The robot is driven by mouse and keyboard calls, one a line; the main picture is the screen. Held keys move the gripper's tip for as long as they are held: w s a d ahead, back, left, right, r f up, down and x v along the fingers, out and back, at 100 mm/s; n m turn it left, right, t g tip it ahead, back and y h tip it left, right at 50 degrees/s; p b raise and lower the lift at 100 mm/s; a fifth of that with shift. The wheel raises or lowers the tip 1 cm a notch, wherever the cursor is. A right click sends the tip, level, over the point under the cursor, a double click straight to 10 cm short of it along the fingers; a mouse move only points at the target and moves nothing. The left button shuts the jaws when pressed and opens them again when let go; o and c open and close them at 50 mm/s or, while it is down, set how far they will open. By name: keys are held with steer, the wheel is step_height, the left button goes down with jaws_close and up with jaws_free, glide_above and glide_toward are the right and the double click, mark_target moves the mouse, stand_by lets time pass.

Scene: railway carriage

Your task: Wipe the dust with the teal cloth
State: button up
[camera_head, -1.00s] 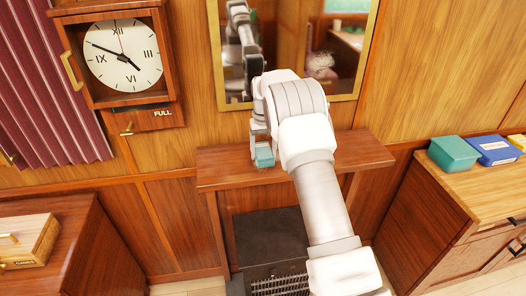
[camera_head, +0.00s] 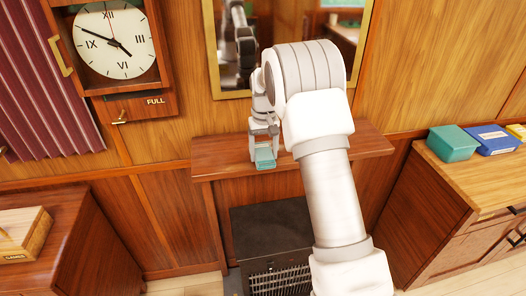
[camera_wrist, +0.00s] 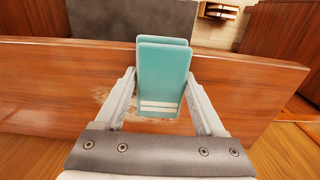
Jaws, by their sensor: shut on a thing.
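The teal cloth (camera_head: 265,160) is a folded pad held in my gripper (camera_head: 264,147), near the front edge of the wooden shelf (camera_head: 222,163) below the mirror. In the wrist view the fingers are shut on the cloth (camera_wrist: 162,72), with one finger on each side. A pale, speckled dusty patch (camera_wrist: 103,95) shows on the shelf beside the cloth in the wrist view, partly hidden by the cloth and a finger. I cannot tell whether the cloth touches the shelf.
The gold-framed mirror (camera_head: 233,95) is behind the shelf, partly hidden by my arm. A dark heater box (camera_head: 262,232) stands below. A clock (camera_head: 116,42) hangs at left. At right, a cabinet (camera_head: 455,187) holds a teal box (camera_head: 453,143) and a blue box (camera_head: 493,141).

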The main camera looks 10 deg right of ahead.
mark_target(268, 144)
steer(key=shift+d, duration=1.05)
steer(key=shift+w+r+p, duration=0.1)
steer(key=shift+w+p, duration=0.6)
steer(key=shift+w, duration=0.15)
steer(key=shift+w+p, duration=0.4)
steer(key=shift+w, duration=0.45)
steer(key=shift+w+p, duration=1.8)
steer(key=shift+w, duration=0.6)
steer(key=shift+w+f+p, duration=0.2)
steer(key=shift+w+p, duration=0.35)
steer(key=shift+w, duration=0.35)
steer(key=shift+d, duration=1.05)
steer(key=shift+s+f+b, duration=0.1)
steer(key=shift+s+b, duration=1.65)
steer(key=shift+s, duration=0.55)
steer(key=shift+s+r+b, duration=0.15)
steer(key=shift+s+b, duration=0.45)
steer(key=shift+s, duration=0.75)
steer(key=shift+s+r+b, duration=0.1)
steer(key=shift+s+b, duration=0.45)
steer(key=shift+s, duration=0.75)
steer(key=shift+d+f, duration=0.1)
steer(key=shift+d, duration=0.9)
steer(key=shift+w+p, duration=0.85)
steer(key=shift+w, duration=0.45)
steer(key=shift+w+p, duration=1.05)
steer(key=shift+w, duration=0.95)
steer(key=shift+w+p, duration=1.15)
steer(key=shift+w, duration=0.5)
